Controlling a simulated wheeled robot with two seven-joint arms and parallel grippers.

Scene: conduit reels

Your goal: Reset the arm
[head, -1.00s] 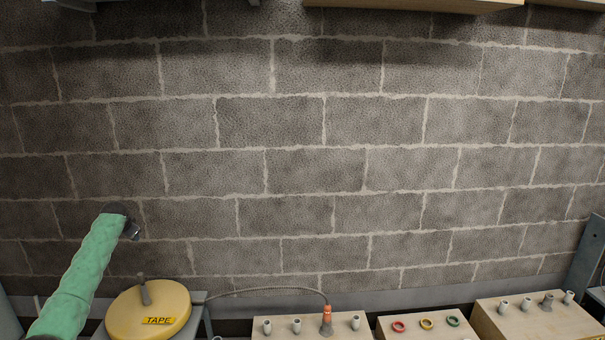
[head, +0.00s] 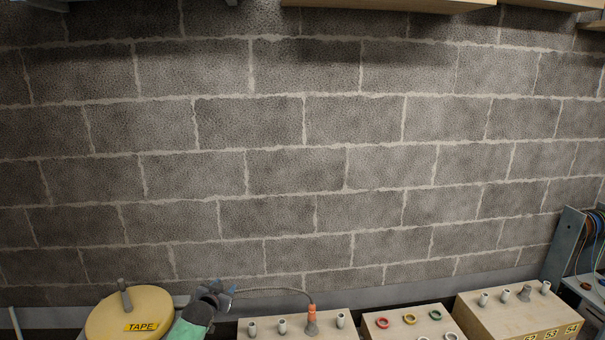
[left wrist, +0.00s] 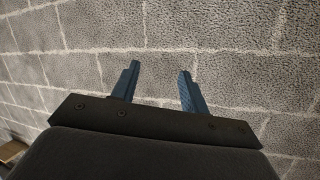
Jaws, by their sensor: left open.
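My left gripper (head: 220,300) is low in the head view, just right of the yellow tape reel, in front of the grey cable. In the left wrist view its two blue fingers (left wrist: 158,84) stand apart with nothing between them, facing the block wall. My green left arm (head: 192,324) comes up from the bottom edge. My right gripper is in neither view.
The yellow TAPE reel (head: 128,312) is at lower left. Blocks with coloured rings (head: 409,318) and pegs (head: 505,295) stand right. A grey rack (head: 565,246) is at far right.

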